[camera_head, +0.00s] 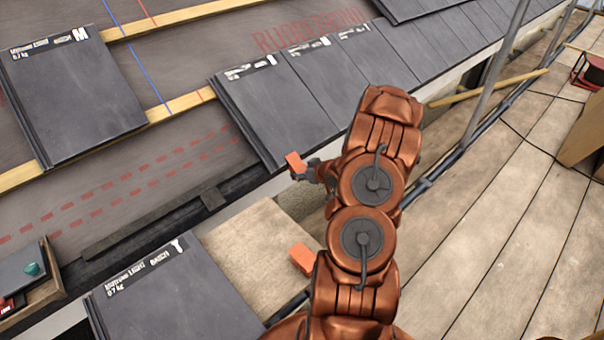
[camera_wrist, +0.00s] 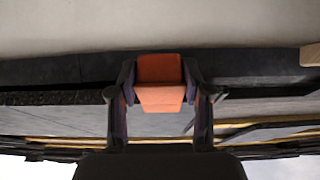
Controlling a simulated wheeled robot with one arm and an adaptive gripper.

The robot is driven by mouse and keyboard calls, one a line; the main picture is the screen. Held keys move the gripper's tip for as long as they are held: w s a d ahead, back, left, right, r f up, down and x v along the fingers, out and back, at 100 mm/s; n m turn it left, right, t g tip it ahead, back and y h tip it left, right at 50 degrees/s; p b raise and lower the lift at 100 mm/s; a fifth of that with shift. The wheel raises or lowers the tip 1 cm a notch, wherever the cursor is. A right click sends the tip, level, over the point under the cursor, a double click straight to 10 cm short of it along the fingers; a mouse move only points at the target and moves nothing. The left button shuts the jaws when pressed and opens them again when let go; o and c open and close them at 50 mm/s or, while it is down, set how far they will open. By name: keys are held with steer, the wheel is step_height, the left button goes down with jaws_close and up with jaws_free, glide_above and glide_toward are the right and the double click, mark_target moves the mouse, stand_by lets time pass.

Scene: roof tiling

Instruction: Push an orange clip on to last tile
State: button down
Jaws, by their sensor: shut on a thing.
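An orange clip (camera_head: 295,161) is held in my gripper (camera_head: 304,172), just off the lower edge of the laid row of dark tiles. In the wrist view the clip (camera_wrist: 160,84) sits between the two fingers of my gripper (camera_wrist: 160,98), which are shut on its sides. The last tile (camera_head: 262,110) is the left end of the laid row, with a white label at its top. The clip is near this tile's lower edge; I cannot tell whether it touches it. A second orange clip (camera_head: 302,258) lies on the wooden board beside my arm.
A separate stack of dark tiles (camera_head: 70,95) lies at upper left on the battens. Another tile stack (camera_head: 175,300) is at bottom left, beside a wooden box (camera_head: 35,285). The plank deck (camera_head: 500,230) at right is largely clear, with metal poles (camera_head: 495,75) along the eave.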

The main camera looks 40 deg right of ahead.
steer(key=shift+w+r, duration=0.25)
steer(key=shift+w, duration=0.05)
stand_by(0.4)
steer(key=shift+c, duration=2.1)
jaws_free()
steer(key=shift+f, duration=0.1)
steer(key=shift+s+p, duration=0.1)
steer(key=shift+p, duration=0.2)
steer(key=s+r+p, duration=0.3)
steer(key=r+p, duration=0.1)
steer(key=r, duration=0.2)
steer(key=shift+s+p, duration=0.25)
steer(key=shift+p, duration=0.1)
